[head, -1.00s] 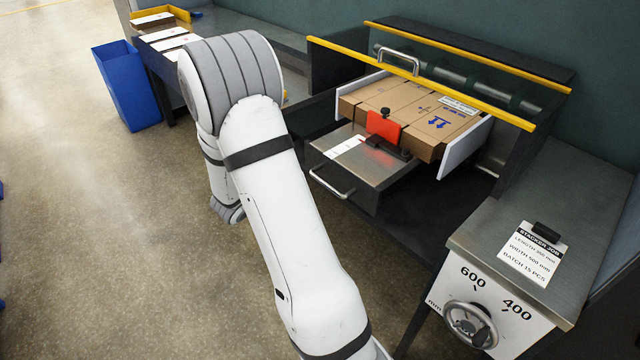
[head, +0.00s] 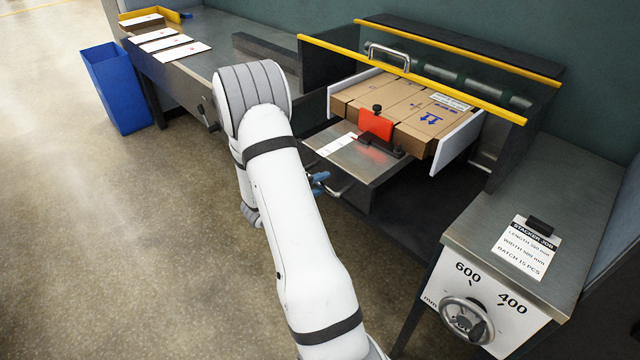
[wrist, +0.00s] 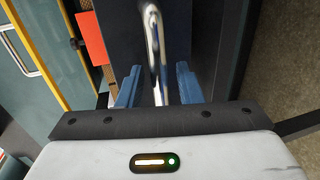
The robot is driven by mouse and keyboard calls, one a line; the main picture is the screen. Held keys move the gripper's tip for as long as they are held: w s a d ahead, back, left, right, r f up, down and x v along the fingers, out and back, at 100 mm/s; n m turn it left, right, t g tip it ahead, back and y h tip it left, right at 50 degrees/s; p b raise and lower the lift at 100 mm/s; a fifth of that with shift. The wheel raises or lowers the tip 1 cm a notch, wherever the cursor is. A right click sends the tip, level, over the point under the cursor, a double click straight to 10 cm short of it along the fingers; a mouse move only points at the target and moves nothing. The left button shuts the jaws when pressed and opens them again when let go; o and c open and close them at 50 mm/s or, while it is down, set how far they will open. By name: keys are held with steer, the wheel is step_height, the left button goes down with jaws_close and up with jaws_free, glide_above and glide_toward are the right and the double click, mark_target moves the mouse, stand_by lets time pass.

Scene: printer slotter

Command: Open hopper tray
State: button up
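The hopper tray (head: 372,172) is a grey metal tray below the stack of flat brown cardboard (head: 400,104). Its chrome bar handle (head: 343,190) is on the front, partly hidden by my arm in the head view. In the wrist view the handle (wrist: 154,45) runs down between my two blue fingers. My gripper (head: 318,182) is at the handle, its blue fingers just showing beside my arm. In the wrist view my gripper (wrist: 158,88) is open, with a finger on each side of the bar and a visible gap to each.
A red block (head: 376,125) with a black knob stands at the tray's back. Yellow rails (head: 420,82) and a second handle (head: 388,52) are above. A dial panel (head: 467,322) is at lower right. A blue bin (head: 117,88) stands far left. The floor in front is clear.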

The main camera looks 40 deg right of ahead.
steer(key=shift+c, duration=0.4)
jaws_close()
